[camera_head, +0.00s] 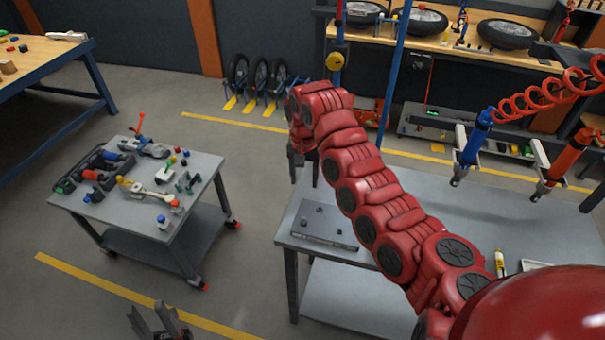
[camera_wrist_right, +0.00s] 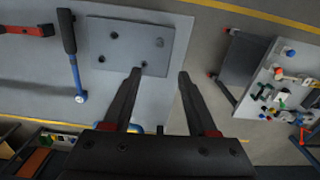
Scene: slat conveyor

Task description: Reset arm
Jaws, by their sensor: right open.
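My right arm (camera_head: 375,195) is red and reaches over the grey workbench from the right. Its gripper (camera_head: 297,165) hangs above the left part of the bench, partly hidden by the wrist. In the wrist view, the right gripper's fingers (camera_wrist_right: 160,73) are apart with nothing between them. A grey plate (camera_head: 322,222) with several dark holes or studs lies on the bench below; it also shows in the wrist view (camera_wrist_right: 128,45). My left gripper (camera_head: 152,318) is low at the bottom edge, over the floor, its fingers apart and empty.
A grey cart (camera_head: 195,215) with tools and small coloured parts stands at left, across a floor gap from the grey workbench (camera_head: 430,190). A blue (camera_head: 472,150) and an orange tool (camera_head: 565,160) hang at right. A blue post (camera_head: 398,70) rises behind the arm.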

